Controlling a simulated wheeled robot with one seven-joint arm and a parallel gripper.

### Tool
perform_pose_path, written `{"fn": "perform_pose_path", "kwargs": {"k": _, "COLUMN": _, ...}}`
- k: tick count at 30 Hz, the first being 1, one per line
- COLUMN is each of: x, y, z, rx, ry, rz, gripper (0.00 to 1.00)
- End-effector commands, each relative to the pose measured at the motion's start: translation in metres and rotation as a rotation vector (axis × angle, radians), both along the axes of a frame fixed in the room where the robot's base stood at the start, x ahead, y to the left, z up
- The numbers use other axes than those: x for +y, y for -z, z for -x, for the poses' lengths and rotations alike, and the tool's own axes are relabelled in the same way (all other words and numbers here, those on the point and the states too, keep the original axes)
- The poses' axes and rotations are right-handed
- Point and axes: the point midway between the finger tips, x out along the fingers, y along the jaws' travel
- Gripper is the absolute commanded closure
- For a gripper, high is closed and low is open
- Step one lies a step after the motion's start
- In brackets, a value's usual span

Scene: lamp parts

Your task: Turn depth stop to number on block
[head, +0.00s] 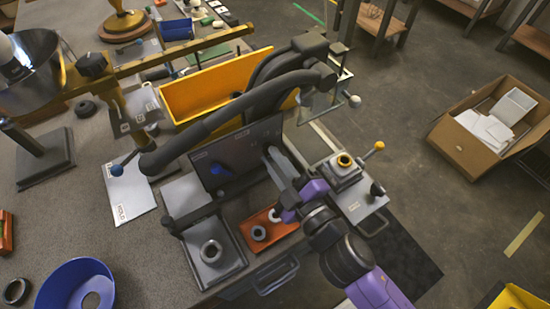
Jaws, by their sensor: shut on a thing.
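A dark press-like machine with a thick curved arm (235,110) stands at the middle of the bench. A dark upright panel (240,155) with small pale labels and a blue knob (221,168) is under that arm. My gripper (272,157) reaches in from the lower right and is shut at the right end of this panel. What it holds is small and mostly hidden by the fingers; by its place it seems to be the depth stop. The number on the block is too small to read.
A yellow bin (205,95) stands behind the machine. An orange tray (272,230) with ring parts and a grey block with a ring (212,252) are in front. A blue bowl (76,287) is at lower left. A brass lamp arm (165,62) spans the upper left.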

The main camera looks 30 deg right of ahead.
Motion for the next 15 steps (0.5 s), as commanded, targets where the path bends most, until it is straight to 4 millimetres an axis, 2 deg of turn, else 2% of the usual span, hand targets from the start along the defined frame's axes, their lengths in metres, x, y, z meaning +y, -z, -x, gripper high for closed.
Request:
{"fn": "perform_pose_path", "kwargs": {"k": 10, "x": 0.0013, "y": -0.0006, "z": 0.0000, "rx": -0.001, "ry": -0.003, "rz": 0.001, "gripper": 1.00}}
{"fn": "perform_pose_path", "kwargs": {"k": 11, "x": 0.0013, "y": -0.0006, "z": 0.0000, "rx": -0.001, "ry": -0.003, "rz": 0.001, "gripper": 0.85}}
{"fn": "perform_pose_path", "kwargs": {"k": 12, "x": 0.0013, "y": -0.0006, "z": 0.0000, "rx": -0.001, "ry": -0.003, "rz": 0.001, "gripper": 0.78}}
{"fn": "perform_pose_path", "kwargs": {"k": 14, "x": 0.0012, "y": -0.0005, "z": 0.0000, "rx": -0.001, "ry": -0.003, "rz": 0.001, "gripper": 0.66}}
{"fn": "perform_pose_path", "kwargs": {"k": 15, "x": 0.0010, "y": -0.0005, "z": 0.0000, "rx": -0.001, "ry": -0.003, "rz": 0.001, "gripper": 0.65}}
